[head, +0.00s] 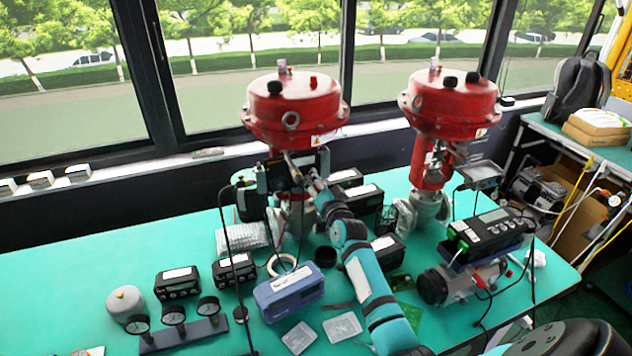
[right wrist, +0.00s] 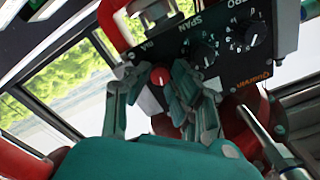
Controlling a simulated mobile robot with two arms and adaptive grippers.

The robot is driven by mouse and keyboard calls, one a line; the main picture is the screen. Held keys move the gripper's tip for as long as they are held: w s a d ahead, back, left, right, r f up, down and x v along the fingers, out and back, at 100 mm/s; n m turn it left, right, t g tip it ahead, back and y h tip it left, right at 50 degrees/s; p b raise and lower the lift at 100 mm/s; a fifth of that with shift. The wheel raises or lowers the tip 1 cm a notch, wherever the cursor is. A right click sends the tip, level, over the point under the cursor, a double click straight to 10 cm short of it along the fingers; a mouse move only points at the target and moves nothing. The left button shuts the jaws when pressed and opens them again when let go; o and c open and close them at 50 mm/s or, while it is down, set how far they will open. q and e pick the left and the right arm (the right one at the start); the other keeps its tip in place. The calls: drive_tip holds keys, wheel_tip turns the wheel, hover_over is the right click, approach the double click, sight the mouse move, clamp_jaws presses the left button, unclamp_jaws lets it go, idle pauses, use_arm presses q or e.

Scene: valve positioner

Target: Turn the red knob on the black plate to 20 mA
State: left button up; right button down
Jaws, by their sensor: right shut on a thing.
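The red knob (right wrist: 160,77) sits on the black plate (right wrist: 225,75) in the right wrist view, beside black dials labelled SPAN and ZERO. A small pale mark shows on the knob; the scale around it is too small to read. My right gripper (right wrist: 157,88) has a finger on each side of the knob and is shut on it. In the head view, the black plate (head: 275,176) is on the left red-topped valve (head: 295,108). My right gripper (head: 308,178) reaches its right side, and the knob cannot be made out there. My left gripper is not in view.
A second red-topped valve (head: 452,105) stands to the right. A blue-grey instrument box (head: 290,292), gauges on a stand (head: 184,335) and several black boxes crowd the green table (head: 70,280). A black cable hangs left of the plate. The table's left part is mostly clear.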

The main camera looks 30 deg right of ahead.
drive_tip(key=m, duration=0.5)
drive_tip(key=shift+m, duration=0.3)
idle(0.4)
drive_tip(key=c, duration=1.4)
unclamp_jaws()
drive_tip(key=shift+c, duration=0.2)
drive_tip(key=v, duration=1.2)
drive_tip(key=shift+a, duration=0.1)
